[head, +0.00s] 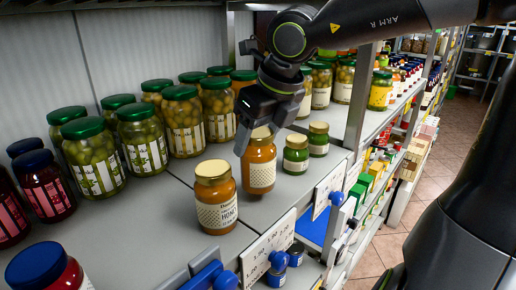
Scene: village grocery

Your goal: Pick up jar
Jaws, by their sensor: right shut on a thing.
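My right gripper (258,125) reaches down from the top and is shut on a honey jar (260,168) with amber contents and a pale patterned label. The gripper covers most of its lid. The jar is upright; I cannot tell whether its base touches the shelf. A second honey jar (216,198) with a cream lid stands just to its left and nearer. My left gripper is not in view.
Large green-lidded jars (142,138) fill the back left, and dark-lidded red jars (43,185) the left. The grey shelf (145,235) is clear at front centre; price cards (268,245) line its edge.

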